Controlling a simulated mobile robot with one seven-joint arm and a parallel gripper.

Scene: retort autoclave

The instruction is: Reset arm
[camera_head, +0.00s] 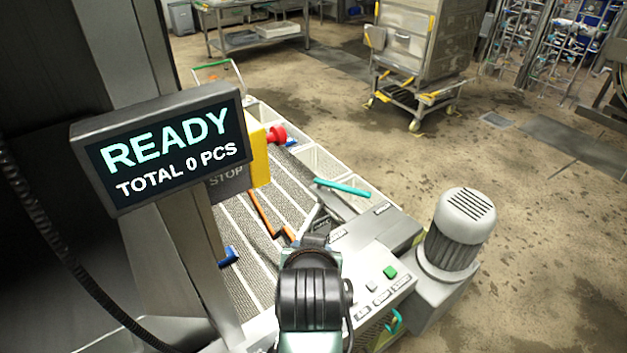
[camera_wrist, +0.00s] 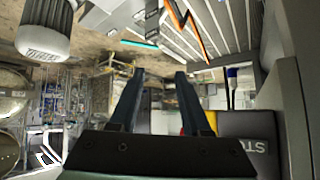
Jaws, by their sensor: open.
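My arm (camera_head: 312,295) reaches in from the bottom centre of the head view, over the near end of a machine with a ribbed belt. Its dark wrist hides part of the belt and panel behind it. In the wrist view my gripper (camera_wrist: 159,73) shows two dark fingers standing apart, with nothing held between them. The fingertips point at open room, with the background far behind. The wrist picture appears upside down.
A display (camera_head: 165,148) reads "READY, TOTAL 0 PCS". A red stop button (camera_head: 276,134) sits behind it. An orange tool (camera_head: 263,213) and a teal-handled one (camera_head: 342,187) lie on the machine. A control panel (camera_head: 372,290) and motor (camera_head: 458,232) stand right.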

